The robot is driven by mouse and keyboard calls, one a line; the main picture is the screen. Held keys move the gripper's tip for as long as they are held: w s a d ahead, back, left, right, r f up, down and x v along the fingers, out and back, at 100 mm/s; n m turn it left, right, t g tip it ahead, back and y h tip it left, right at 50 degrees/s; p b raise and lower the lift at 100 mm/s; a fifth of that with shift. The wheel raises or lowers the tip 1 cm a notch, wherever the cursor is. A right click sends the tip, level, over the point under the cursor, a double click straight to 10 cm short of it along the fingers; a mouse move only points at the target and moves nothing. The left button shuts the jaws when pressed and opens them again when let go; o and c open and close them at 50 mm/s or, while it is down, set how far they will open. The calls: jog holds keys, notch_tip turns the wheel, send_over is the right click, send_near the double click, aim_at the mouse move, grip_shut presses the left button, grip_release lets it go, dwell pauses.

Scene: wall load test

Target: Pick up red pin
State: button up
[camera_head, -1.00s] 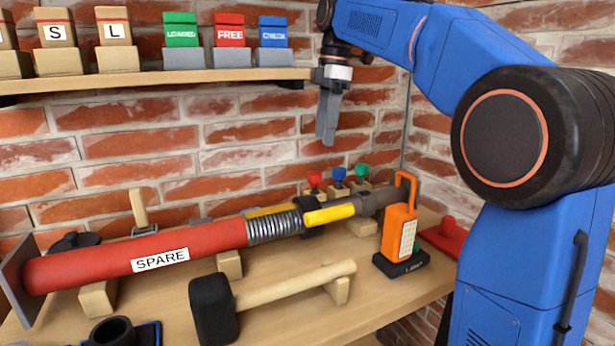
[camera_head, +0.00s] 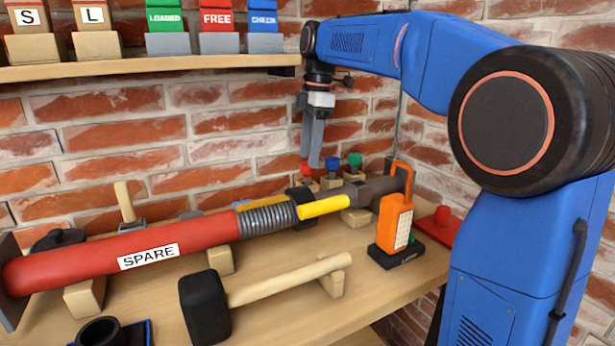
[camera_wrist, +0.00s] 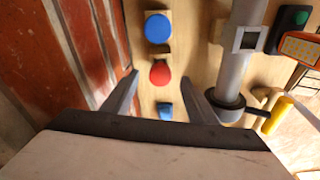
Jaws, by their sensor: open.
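The red pin (camera_head: 306,169) has a rounded red head and stands in a wooden block at the back of the bench, by the brick wall. It is leftmost in a row with a blue pin (camera_head: 331,165) and a green pin (camera_head: 355,160). My gripper (camera_head: 314,160) points down just above the red pin, its tips overlapping the pin's edge in the head view. In the wrist view the open fingers (camera_wrist: 161,80) frame the red head (camera_wrist: 160,72), with nothing held. The blue head (camera_wrist: 157,28) lies beyond it. The lower part of the red pin is hidden.
A long red tube marked SPARE (camera_head: 110,258) lies in front of the pins, with a yellow grip (camera_head: 323,207). An orange lamp (camera_head: 394,220) stands to the right. A mallet (camera_head: 205,305) lies in front. A shelf (camera_head: 150,68) with tagged blocks is above left.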

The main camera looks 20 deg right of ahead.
aim_at(308, 182)
jog(key=shift+a+f, duration=0.15)
jog(key=shift+f, duration=1.3)
jog(key=c, duration=1.2)
jog(key=shift+c, duration=0.2)
jog(key=shift+r, duration=0.1)
